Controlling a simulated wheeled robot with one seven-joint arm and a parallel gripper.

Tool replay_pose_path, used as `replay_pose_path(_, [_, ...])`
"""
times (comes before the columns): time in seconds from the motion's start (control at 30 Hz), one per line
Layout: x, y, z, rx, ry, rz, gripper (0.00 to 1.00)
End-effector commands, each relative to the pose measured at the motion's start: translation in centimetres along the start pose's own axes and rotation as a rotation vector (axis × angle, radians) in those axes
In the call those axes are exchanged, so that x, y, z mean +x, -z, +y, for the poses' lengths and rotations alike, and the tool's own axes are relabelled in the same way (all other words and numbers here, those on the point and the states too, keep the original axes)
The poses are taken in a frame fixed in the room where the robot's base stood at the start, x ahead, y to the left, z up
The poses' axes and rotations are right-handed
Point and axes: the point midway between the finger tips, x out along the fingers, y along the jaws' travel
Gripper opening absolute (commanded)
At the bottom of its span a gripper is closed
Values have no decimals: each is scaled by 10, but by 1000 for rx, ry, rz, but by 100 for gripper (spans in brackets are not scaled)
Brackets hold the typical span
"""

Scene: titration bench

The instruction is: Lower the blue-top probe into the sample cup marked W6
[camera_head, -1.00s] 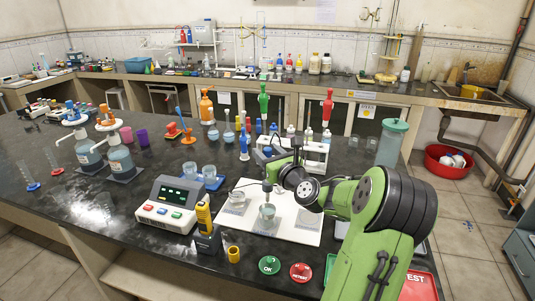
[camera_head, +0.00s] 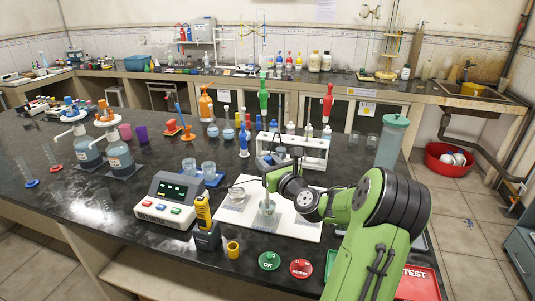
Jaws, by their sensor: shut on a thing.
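My gripper (camera_head: 268,191) is over the middle sample cup (camera_head: 266,214) on the white mat (camera_head: 258,231). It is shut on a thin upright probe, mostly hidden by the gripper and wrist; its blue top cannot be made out. The probe's lower end appears at or inside the mouth of the middle cup; the exact depth is too small to tell. A second clear cup (camera_head: 236,195) stands to the left on the mat. Another cup at the right is largely hidden behind my wrist. The cup markings, including W6, cannot be read.
A white rack (camera_head: 315,153) with bottles stands behind the mat. The meter (camera_head: 168,196) and a yellow handheld device (camera_head: 203,212) are to the left. The green OK disc (camera_head: 269,260) and red RETEST disc (camera_head: 301,268) lie in front. Two cups stand on a blue tray (camera_head: 214,180).

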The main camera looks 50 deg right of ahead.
Motion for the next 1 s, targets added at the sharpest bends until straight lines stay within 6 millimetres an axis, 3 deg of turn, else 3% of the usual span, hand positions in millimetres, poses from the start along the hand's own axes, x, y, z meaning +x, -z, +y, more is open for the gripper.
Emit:
replay_pose_path(0.03, [0, 14, 1, 5, -2, 2, 0])
replay_pose_path(0.1, [0, 21, 0, 2, 0, 0, 0])
replay_pose_path(0.43, [0, 22, 0, 0, 0, -3, 0])
replay_pose_path(0.47, [0, 22, 0, 0, 0, -3, 32])
replay_pose_path(0.57, [0, 22, 0, -1, 0, -3, 47])
replay_pose_path(0.87, [-1, 22, 0, -1, 1, -3, 49])
replay_pose_path(1.0, [-21, 23, -2, 0, 5, -1, 49])
